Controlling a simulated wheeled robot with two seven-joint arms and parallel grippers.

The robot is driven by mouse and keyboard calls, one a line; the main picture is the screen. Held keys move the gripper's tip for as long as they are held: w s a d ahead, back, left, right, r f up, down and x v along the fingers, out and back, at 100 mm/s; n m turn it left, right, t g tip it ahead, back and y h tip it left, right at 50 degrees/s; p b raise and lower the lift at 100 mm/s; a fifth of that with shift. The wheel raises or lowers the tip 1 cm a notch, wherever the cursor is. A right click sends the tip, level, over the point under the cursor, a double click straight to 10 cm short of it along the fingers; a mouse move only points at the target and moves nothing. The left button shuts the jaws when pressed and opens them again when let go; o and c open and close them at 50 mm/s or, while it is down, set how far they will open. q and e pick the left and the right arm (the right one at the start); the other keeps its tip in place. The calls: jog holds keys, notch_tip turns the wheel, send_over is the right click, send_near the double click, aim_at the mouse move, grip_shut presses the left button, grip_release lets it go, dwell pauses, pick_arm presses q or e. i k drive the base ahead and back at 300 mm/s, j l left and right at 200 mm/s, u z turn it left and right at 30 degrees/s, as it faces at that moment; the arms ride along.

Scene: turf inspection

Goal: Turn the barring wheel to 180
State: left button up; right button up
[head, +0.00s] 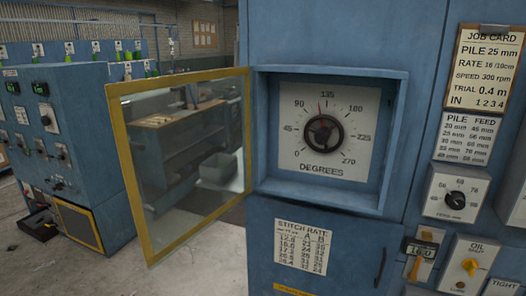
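The barring wheel (323,132) is a round dark knob on a white square dial plate (296,158) marked DEGREES, inside a recess in the blue machine. The plate reads from 45 at the left through 90, 135, 180 and 225 to 270 at the lower right. A yellow-framed clear door (190,160) stands open to the left of the recess. Neither gripper shows in the head view.
The open door projects left of the recess. A stitch rate card (302,247) is below. To the right are a job card (485,68), a feed knob (456,198), an orange-handled control (416,265) and a yellow oil knob (470,267). Another blue machine (60,150) stands at left.

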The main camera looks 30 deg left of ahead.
aim_at(322, 136)
jog(key=i+j+z, duration=0.1)
jog(key=j+z, duration=0.25)
jog(key=j, duration=0.95)
jog(key=j+z, duration=0.4)
jog(key=j, duration=0.85)
jog(key=k+j, duration=0.1)
jog(key=j, duration=0.3)
